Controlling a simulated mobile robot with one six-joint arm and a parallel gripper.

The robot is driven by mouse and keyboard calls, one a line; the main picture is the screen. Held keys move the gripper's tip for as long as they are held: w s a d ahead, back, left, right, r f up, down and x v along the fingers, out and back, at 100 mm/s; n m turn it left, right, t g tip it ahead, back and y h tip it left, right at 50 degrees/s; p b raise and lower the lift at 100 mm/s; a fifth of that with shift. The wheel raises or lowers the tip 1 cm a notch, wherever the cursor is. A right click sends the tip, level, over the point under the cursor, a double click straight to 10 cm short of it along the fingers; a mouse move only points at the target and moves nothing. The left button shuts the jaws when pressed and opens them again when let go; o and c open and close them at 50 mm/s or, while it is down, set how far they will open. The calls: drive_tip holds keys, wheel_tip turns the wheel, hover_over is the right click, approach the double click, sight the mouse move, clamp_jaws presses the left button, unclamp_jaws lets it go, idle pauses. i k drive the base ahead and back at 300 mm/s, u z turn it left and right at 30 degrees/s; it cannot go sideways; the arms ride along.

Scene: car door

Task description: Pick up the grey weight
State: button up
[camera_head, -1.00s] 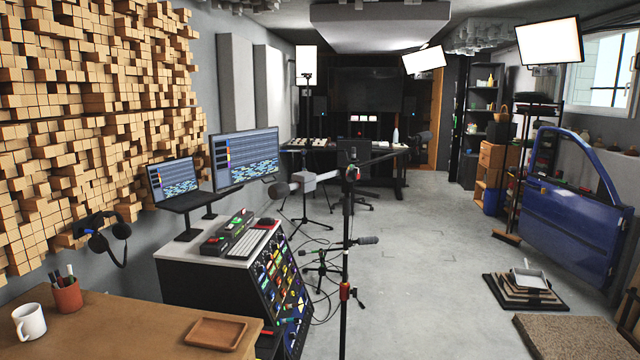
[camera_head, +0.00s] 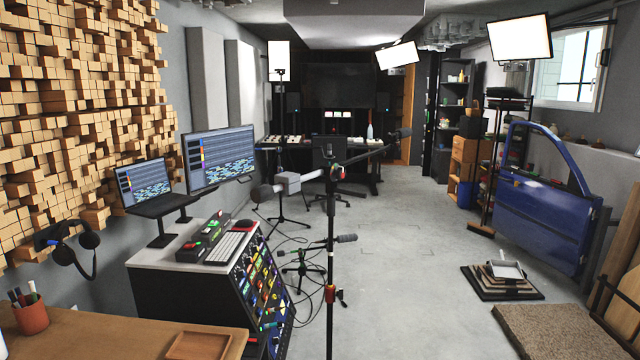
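A light grey block (camera_head: 287,183), which looks like the grey weight, sits on the left end part of a microphone stand's boom. A dark rounded piece (camera_head: 262,193) is just to its left on the same boom. The stand (camera_head: 331,240) is upright in the middle of the view, with its boom rising to the right to a dark microphone (camera_head: 402,134). My gripper is not in view.
A mixing console desk (camera_head: 200,270) stands left of the stand, and a wooden table (camera_head: 110,335) with a tray (camera_head: 199,345) is at the front left. Cables lie around the stand. The grey floor (camera_head: 410,260) is open to the right, towards a blue car door (camera_head: 545,200).

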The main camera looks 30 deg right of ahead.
sight(291, 180)
drive_tip(key=z, duration=0.7)
drive_tip(key=k, duration=1)
drive_tip(key=u, duration=0.05)
drive_tip(key=i, duration=0.95)
drive_tip(key=z, duration=0.05)
